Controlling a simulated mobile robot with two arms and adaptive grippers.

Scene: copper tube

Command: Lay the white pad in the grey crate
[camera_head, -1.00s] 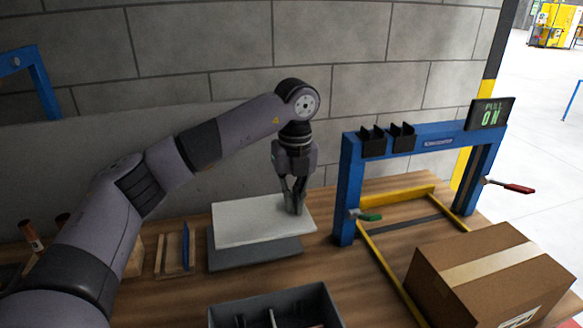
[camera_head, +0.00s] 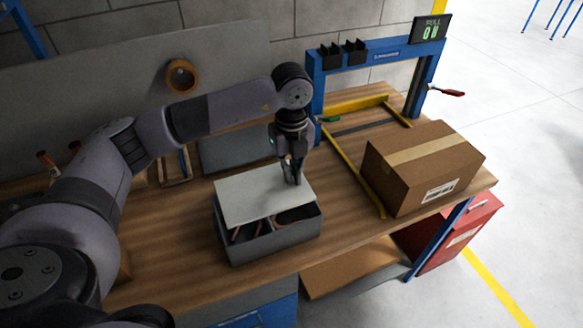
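The white pad (camera_head: 255,194) is a flat light sheet above the grey crate (camera_head: 275,239), covering much of its opening. Its near edge leaves a gap through which dark and copper-coloured contents show. I cannot tell whether the pad touches the crate rim. My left gripper (camera_head: 293,178) points down at the pad's right edge, its fingers closed on that edge. My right gripper is not in view.
A grey slab (camera_head: 235,148) lies behind the crate. A taped cardboard box (camera_head: 425,165) and a blue frame (camera_head: 316,88) with yellow rails stand to the right. A tape roll (camera_head: 182,76) hangs on the wall behind. Bare table lies left of the crate.

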